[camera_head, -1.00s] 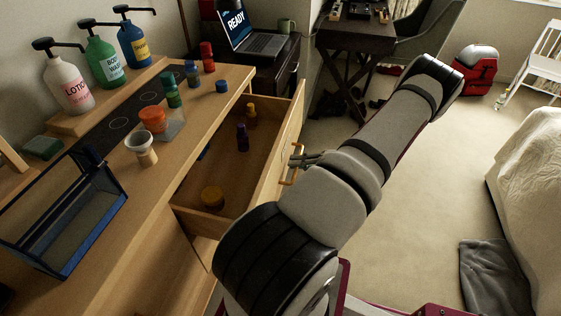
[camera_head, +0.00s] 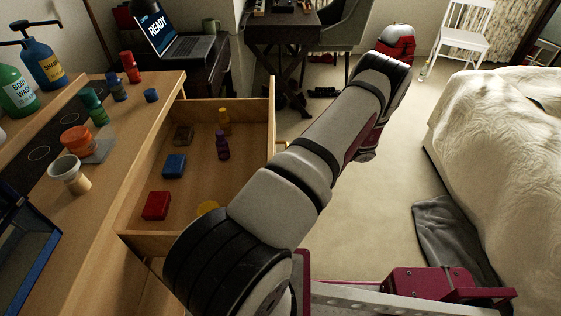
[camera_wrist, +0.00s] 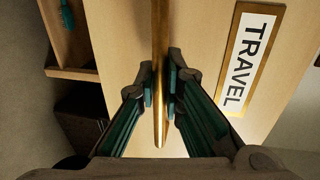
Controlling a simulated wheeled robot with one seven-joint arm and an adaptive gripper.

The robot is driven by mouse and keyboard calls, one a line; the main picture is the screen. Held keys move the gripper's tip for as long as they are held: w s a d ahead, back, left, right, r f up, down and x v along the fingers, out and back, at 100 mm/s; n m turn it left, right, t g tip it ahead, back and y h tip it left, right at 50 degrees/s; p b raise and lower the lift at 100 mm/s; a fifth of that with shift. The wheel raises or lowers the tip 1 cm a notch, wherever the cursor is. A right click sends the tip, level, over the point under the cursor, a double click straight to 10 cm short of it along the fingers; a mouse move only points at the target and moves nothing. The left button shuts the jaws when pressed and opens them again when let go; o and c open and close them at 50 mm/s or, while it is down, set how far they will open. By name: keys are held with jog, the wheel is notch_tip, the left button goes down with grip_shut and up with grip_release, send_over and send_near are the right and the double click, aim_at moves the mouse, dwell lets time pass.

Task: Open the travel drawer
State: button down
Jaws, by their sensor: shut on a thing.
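The travel drawer (camera_head: 262,110) is a light wooden drawer standing well out from the dresser in the head view. Inside lie a red box (camera_head: 156,205), a blue box (camera_head: 174,166), a brown block (camera_head: 184,134), a purple bottle (camera_head: 222,146) and an orange-yellow bottle (camera_head: 224,121). In the wrist view the drawer front carries a white TRAVEL label (camera_wrist: 248,58) in a gold frame. My gripper (camera_wrist: 160,88) is shut on the brass handle (camera_wrist: 160,35), with a finger on each side of the bar. In the head view my arm hides the gripper and most of the handle.
The dresser top (camera_head: 120,175) holds several bottles, an orange-lidded jar (camera_head: 77,140) and a white cup (camera_head: 66,174). A bed (camera_head: 500,150) stands at the right, with a grey cloth (camera_head: 450,235) on the floor beside it. Carpet (camera_head: 375,215) between drawer and bed is clear.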

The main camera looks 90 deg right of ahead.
jog(key=shift+s+a+f, duration=0.1)
dwell(0.3)
jog(key=c, duration=1.7)
grip_release()
jog(key=v, duration=1.2)
